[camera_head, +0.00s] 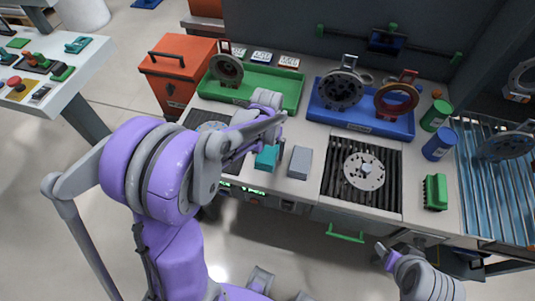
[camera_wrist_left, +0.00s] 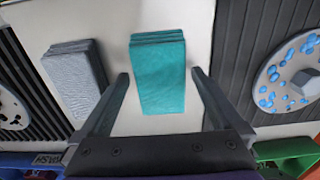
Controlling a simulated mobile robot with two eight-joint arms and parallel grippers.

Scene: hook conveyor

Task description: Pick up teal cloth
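The teal cloth (camera_head: 266,159) is a folded stack lying on the worktop, left of a folded grey cloth (camera_head: 300,162). In the left wrist view the teal cloth (camera_wrist_left: 158,82) shows between the two fingers. My left gripper (camera_head: 272,142) is over the worktop at the teal cloth, and its arm hides part of the area. In the left wrist view its fingers (camera_wrist_left: 160,76) are open, one on each side of the cloth, with a gap on both sides. My right gripper (camera_head: 385,257) is low at the bottom right, away from the cloths; its fingers are too small to read.
A slotted plate with a speckled disc (camera_head: 364,172) is right of the grey cloth. Behind are a green tray (camera_head: 290,103) and a blue tray (camera_head: 340,121) with round parts. A green brush (camera_head: 435,192) and green and blue cans (camera_head: 436,116) stand at the right.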

